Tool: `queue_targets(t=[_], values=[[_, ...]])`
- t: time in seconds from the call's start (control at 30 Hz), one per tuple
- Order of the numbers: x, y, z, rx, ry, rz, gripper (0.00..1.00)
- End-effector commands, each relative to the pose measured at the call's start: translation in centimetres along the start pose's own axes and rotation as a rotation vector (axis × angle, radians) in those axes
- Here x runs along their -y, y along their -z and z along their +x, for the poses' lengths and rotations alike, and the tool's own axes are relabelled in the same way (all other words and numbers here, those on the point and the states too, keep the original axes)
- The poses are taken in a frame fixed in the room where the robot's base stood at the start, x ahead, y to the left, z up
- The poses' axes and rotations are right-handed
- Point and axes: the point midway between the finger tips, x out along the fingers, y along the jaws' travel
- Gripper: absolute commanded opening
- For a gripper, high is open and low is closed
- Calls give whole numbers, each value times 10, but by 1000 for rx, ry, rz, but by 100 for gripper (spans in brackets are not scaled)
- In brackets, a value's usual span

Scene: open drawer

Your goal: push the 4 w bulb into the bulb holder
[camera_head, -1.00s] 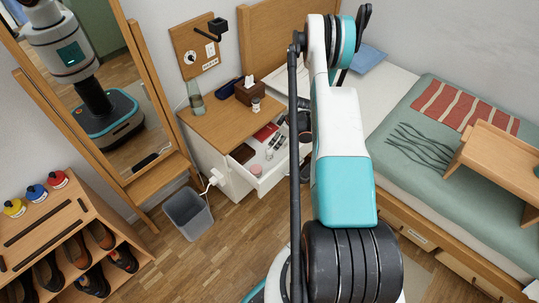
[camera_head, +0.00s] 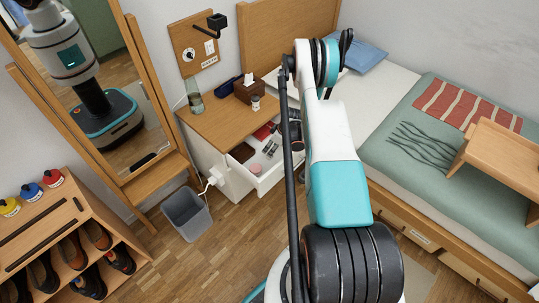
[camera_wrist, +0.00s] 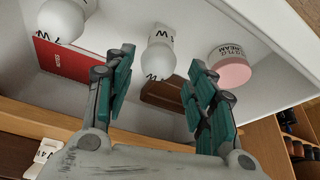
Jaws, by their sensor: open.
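My gripper (camera_wrist: 162,88) is open and empty above the open drawer (camera_head: 272,180), its fingers pointing into it. In the wrist view one white bulb (camera_wrist: 157,62) lies between and beyond the fingertips, apparently untouched. A second white bulb (camera_wrist: 62,20) lies at upper left. Both carry a printed "W"; their numbers cannot be read surely. A white piece (camera_wrist: 43,158) with partly readable "4" print shows at lower left; I cannot tell what it is. In the head view my arm hides most of my gripper. I cannot clearly identify the bulb holder; a black wall fitting (camera_head: 217,22) hangs above the cabinet.
The drawer also holds a pink-sided cream jar (camera_wrist: 232,72), a red booklet (camera_wrist: 75,72) and a brown flat item (camera_wrist: 163,95). A tissue box (camera_head: 249,90) and a bottle (camera_head: 195,101) stand on the cabinet. A grey bin (camera_head: 186,214) stands beside it; the bed is at right.

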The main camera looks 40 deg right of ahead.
Motion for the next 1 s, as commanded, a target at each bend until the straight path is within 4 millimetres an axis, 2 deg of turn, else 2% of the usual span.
queue_targets(t=[0.33, 0.7, 1.0], values=[[0, -1, 5, 0, 0, 0, 51], [-3, -6, 52, 0, 0, 1, 51], [-3, -5, 51, 0, 0, 1, 51]])
